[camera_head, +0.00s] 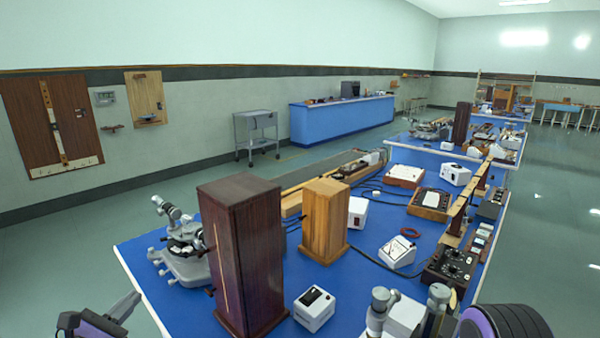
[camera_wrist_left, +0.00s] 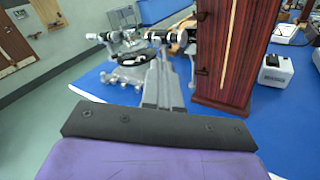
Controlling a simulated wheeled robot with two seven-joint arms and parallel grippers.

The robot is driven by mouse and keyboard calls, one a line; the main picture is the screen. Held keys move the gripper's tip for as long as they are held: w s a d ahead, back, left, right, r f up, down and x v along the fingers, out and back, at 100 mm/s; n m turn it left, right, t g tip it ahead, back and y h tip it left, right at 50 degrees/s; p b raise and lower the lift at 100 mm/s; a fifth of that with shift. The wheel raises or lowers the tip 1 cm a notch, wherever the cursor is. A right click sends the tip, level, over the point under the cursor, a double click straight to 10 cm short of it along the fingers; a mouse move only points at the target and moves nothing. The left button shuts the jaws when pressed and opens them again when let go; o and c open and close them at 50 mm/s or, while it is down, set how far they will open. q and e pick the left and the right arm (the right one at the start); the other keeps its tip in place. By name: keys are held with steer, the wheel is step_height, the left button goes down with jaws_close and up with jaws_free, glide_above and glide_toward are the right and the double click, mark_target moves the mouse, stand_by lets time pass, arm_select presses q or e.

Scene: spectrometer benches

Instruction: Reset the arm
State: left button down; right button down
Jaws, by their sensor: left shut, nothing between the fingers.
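My left gripper (camera_head: 128,303) shows at the lower left of the head view, beside the blue bench's left edge. Its fingers are together with nothing between them. In the left wrist view the grey fingers (camera_wrist_left: 163,80) point away toward the bench, short of a grey spectrometer (camera_wrist_left: 132,68). The tall dark wooden box (camera_wrist_left: 230,50) stands to the right of the fingers, apart from them. A purple and black round part of my right arm (camera_head: 508,324) shows at the lower right of the head view; its gripper is out of view.
The blue bench (camera_head: 150,262) holds the dark box, a lighter wooden box (camera_head: 325,222), a small white device (camera_head: 314,309) and several instruments. Another grey instrument (camera_head: 380,305) stands at the near edge. Green floor (camera_head: 60,260) is clear to the left.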

arm_select(q)
steer(key=s+d+f+m+g, duration=0.2)
steer(key=d+f+m+g, duration=0.15)
steer(key=f, duration=0.25)
steer(key=s+d+f+m+g+y, duration=0.1)
steer(key=s+d+f+m+g, duration=0.2)
steer(key=f, duration=0.4)
steer(key=s+d+f+m+g, duration=0.1)
steer(key=d+f+m, duration=0.2)
steer(key=d+f, duration=0.25)
steer(key=s+a+f+m+g+y, duration=0.2)
steer(key=s+f+m, duration=0.5)
steer(key=s, duration=0.4)
steer(key=s+a+f+m+g+y+b, duration=0.1)
steer(key=s+a+f+m+g+y, duration=0.2)
steer(key=s+f+m+g, duration=0.2)
steer(key=shift+s+a+f+m+y, duration=0.35)
steer(key=shift+s+f+m, duration=0.5)
steer(key=shift+s+f, duration=1.95)
steer(key=shift+s+r, duration=0.8)
steer(key=shift+r, duration=0.1)
